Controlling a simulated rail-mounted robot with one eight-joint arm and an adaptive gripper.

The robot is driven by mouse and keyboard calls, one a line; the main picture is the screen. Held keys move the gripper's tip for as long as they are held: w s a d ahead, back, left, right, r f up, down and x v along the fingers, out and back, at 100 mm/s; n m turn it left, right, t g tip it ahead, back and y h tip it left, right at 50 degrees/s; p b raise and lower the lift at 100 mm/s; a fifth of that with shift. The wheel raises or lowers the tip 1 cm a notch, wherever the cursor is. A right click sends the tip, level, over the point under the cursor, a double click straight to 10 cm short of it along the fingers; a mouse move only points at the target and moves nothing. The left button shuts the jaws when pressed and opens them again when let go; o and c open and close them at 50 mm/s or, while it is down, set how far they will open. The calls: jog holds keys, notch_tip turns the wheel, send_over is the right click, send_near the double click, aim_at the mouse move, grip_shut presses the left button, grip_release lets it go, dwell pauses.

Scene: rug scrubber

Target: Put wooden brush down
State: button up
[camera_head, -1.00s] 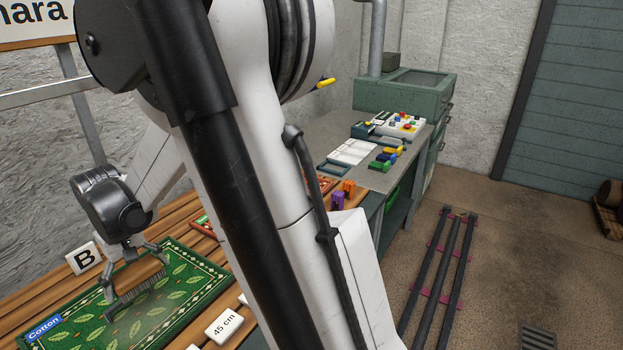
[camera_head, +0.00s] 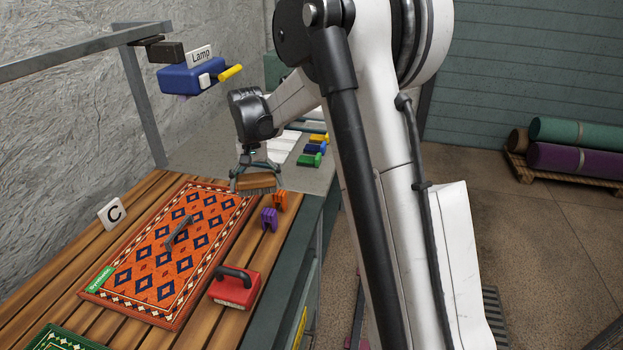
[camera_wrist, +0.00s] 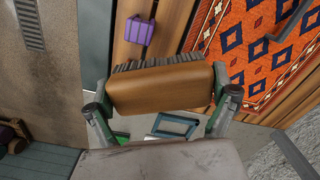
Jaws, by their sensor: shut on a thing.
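The wooden brush (camera_head: 257,182) has a brown wooden back and dark bristles. My gripper (camera_head: 256,176) is shut on it and holds it near the far end of the slatted wooden bench, beside the grey worktop. In the wrist view the brush (camera_wrist: 160,88) lies between the two fingers, with its bristles toward the bench slats and the purple clip. From these views I cannot tell how high it is above the surface below.
An orange patterned rug (camera_head: 205,235) lies on the bench with a grey handle-like piece on it. Orange (camera_head: 280,201) and purple (camera_head: 269,219) clips stand nearby. A red block with a black handle (camera_head: 234,287) is nearer. A blue lamp (camera_head: 192,78) hangs above. Colored brushes (camera_head: 312,155) lie on the worktop.

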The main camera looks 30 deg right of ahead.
jog(key=w+d+m, duration=0.5)
jog(key=w+d, duration=0.4)
jog(key=w, duration=0.1)
send_over(301, 180)
jog(key=f, duration=0.6)
jog(key=shift+a+f+p, duration=0.25)
jog(key=shift+f+p, duration=0.1)
jog(key=shift+p, duration=0.05)
jog(key=shift+w+d+f, duration=0.1)
jog(key=shift+d+f, duration=0.2)
jog(key=shift+d, duration=0.05)
jog(key=shift+f, duration=1.95)
jog(key=shift+f, duration=0.1)
jog(key=o, duration=1.4)
jog(key=shift+o, duration=0.7)
